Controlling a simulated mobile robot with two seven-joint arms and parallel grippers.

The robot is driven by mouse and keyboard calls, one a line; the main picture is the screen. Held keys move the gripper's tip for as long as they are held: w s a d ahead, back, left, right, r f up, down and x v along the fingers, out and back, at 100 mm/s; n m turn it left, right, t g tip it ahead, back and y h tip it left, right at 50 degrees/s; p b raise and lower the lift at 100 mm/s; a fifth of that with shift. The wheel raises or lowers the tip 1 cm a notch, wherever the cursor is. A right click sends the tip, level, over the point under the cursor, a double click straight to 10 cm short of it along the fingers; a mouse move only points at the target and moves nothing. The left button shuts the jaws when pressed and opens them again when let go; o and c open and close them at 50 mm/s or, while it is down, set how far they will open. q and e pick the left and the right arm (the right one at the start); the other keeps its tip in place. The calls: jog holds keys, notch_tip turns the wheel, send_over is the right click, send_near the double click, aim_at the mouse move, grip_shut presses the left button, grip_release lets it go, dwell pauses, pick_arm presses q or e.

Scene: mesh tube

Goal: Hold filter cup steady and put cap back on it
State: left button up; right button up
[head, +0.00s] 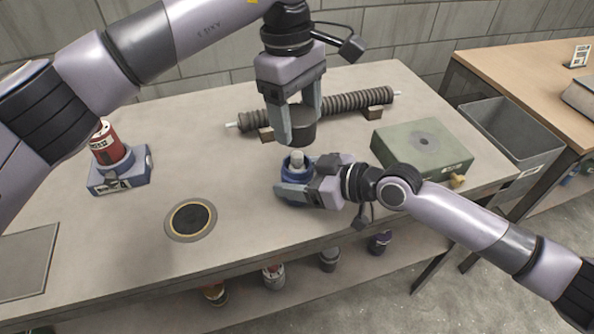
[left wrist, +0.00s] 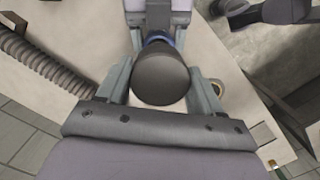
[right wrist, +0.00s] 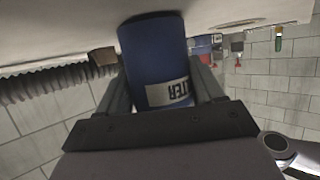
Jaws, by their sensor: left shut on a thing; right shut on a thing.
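The blue filter cup (head: 293,169) stands on the workbench, with a pale filter (head: 297,158) showing at its top. My right gripper (head: 285,190) is shut on the cup from the right side. In the right wrist view the blue cup (right wrist: 158,60) with a white label sits between the fingers. My left gripper (head: 299,136) points down and is shut on the dark round cap (head: 302,122). It holds the cap above the cup, apart from it. In the left wrist view the cap (left wrist: 160,76) fills the space between the fingers and hides most of the cup.
A ribbed tube (head: 340,104) lies behind the grippers. A green box (head: 422,150) is at right, and a red can on a blue-grey stand (head: 121,170) at left. A round dark inset (head: 190,220) is in the workbench (head: 130,240). A grey bin (head: 510,130) stands beyond the right edge.

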aim_at(297, 155)
pick_arm(q)
jog(key=shift+f, duration=2.4)
jog(key=shift+f, duration=0.85)
jog(key=shift+f, duration=0.6)
jog(key=shift+m, duration=1.7)
jog(key=o, duration=1)
jog(key=shift+r, duration=0.1)
